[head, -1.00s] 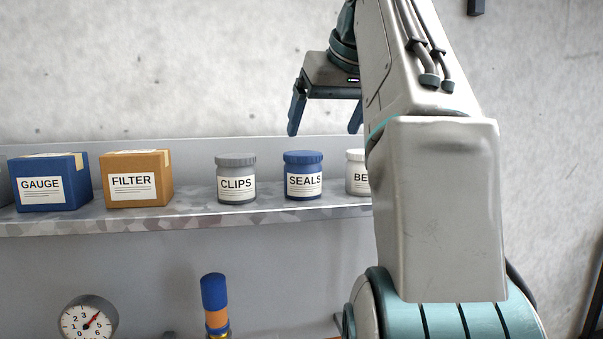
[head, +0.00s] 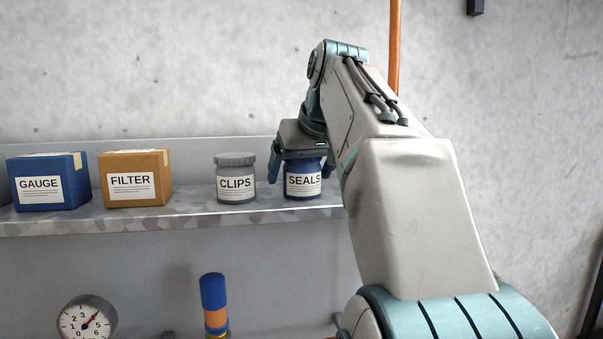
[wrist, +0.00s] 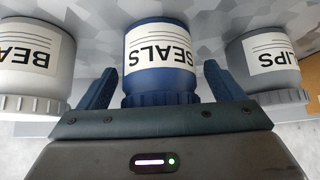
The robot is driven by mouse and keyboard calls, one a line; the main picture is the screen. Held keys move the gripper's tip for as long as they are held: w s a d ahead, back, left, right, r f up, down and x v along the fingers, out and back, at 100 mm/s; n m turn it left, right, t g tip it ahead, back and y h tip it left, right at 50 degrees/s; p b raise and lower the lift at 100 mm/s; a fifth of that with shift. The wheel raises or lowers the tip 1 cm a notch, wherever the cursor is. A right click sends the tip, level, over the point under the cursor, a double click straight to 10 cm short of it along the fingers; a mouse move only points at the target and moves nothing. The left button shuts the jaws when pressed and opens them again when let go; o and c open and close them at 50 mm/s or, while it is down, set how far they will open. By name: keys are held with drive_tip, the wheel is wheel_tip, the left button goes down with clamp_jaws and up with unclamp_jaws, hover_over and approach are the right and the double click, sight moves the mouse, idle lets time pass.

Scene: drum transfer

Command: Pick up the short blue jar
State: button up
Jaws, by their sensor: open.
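The short blue jar (head: 303,180), labelled SEALS, stands upright on the shelf. My gripper (head: 301,172) is over it from above, with one finger on each side of the jar; its lid is hidden behind the gripper body in the head view. In the wrist view the blue jar (wrist: 158,60) appears upside down between the two open fingers of my gripper (wrist: 160,85). Gaps show between the fingers and the jar, so the gripper is open and not holding it.
A grey CLIPS jar (head: 236,180) stands close left of the blue jar. A white jar (wrist: 30,65) stands on its other side, hidden by my arm in the head view. Orange FILTER (head: 137,180) and blue GAUGE (head: 48,183) boxes stand further left on the shelf (head: 190,215).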

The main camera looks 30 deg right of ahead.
drive_tip(key=shift+f, duration=0.15)
drive_tip(key=c, duration=1.2)
drive_tip(key=shift+c, duration=0.2)
